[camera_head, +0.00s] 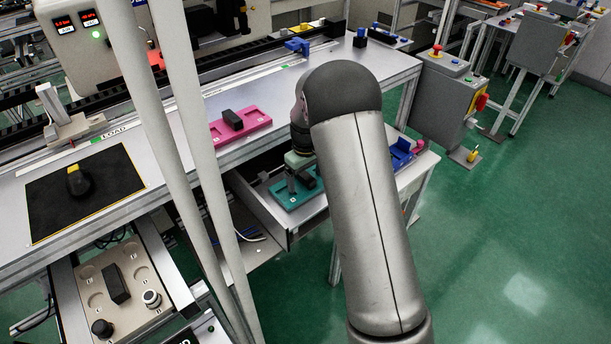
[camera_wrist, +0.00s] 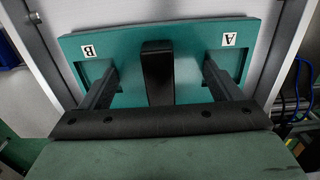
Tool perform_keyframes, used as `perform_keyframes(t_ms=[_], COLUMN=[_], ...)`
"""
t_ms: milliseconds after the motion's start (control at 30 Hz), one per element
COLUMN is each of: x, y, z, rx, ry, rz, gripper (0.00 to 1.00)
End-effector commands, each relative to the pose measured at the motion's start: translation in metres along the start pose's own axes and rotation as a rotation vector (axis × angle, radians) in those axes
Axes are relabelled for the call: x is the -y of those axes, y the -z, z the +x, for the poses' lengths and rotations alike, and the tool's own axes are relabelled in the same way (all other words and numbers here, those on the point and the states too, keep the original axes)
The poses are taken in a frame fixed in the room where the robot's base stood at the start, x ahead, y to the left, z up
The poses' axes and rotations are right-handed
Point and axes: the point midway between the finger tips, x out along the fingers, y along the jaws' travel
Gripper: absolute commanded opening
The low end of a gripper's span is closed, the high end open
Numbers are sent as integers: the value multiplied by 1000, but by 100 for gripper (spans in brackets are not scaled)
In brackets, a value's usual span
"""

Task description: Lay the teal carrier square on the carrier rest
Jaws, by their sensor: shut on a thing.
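The teal carrier (camera_head: 291,199) is in or just over an open drawer below the bench, partly hidden by my arm. In the wrist view the teal carrier (camera_wrist: 190,35) shows labels B and A and a black block (camera_wrist: 157,72) in its middle. My gripper (camera_wrist: 160,75) has its fingers wide apart, one on each side of the block, and is shut on the carrier; the fingers stay clear of the block. My gripper also shows in the head view (camera_head: 295,180). I cannot tell whether the carrier touches the drawer floor. I cannot tell which surface is the carrier rest.
A pink carrier (camera_head: 240,126) with a black block lies on the bench. A black mat (camera_head: 110,190) holds a dark, yellow-topped object. A beige tray (camera_head: 130,305) with several parts is at lower left. A blue part (camera_head: 401,153) is right of my arm. Pale posts cross the view.

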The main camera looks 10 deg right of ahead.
Motion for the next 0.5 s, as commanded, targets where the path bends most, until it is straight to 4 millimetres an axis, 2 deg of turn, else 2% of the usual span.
perform_keyframes(t_ms=[500], x=[0], y=[0], z=[4], rx=[-1], ry=[0], rz=[0], gripper=[53])
